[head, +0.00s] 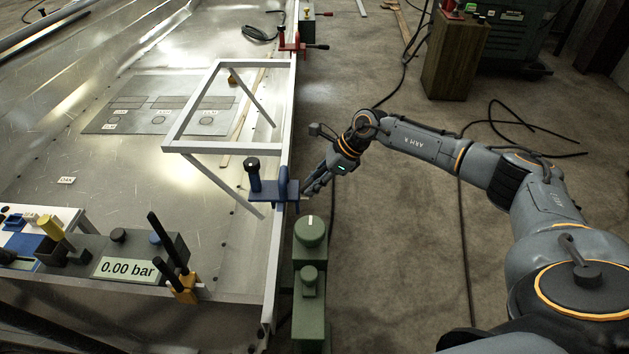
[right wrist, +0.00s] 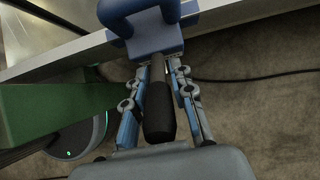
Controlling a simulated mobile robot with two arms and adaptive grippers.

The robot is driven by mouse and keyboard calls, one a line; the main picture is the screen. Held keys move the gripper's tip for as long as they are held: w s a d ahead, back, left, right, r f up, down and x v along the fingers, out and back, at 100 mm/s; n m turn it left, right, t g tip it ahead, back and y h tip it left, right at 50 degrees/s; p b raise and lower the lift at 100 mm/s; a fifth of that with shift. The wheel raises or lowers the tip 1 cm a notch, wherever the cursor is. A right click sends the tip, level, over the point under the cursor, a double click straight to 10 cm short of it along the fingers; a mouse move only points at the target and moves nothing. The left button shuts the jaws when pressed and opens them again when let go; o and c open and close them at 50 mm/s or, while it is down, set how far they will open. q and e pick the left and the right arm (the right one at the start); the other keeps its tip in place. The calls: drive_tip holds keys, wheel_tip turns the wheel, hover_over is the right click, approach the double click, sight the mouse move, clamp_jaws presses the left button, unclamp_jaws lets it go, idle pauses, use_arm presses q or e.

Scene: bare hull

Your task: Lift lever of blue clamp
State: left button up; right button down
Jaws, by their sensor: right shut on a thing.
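The blue clamp (head: 268,189) sits on the edge of the white frame and hull rim, in the middle of the head view. Its blue body (right wrist: 152,32) shows at the top of the right wrist view. Its lever, with a dark grip (right wrist: 159,113), points back between my fingers. My right gripper (head: 311,188) is at the clamp's right side. In the right wrist view the fingers (right wrist: 160,72) are shut on the lever from both sides. The lever is mostly hidden in the head view. My left gripper is not in view.
A green block with knobs (head: 310,262) stands close below the gripper. A white frame (head: 225,149) rises left of the clamp. A red clamp (head: 294,46) is farther along the rim. A pressure display (head: 127,268) and an orange clamp (head: 184,290) are lower left.

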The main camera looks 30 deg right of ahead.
idle(0.3)
drive_tip(key=c, duration=1.1)
unclamp_jaws()
drive_tip(key=v, duration=1.2)
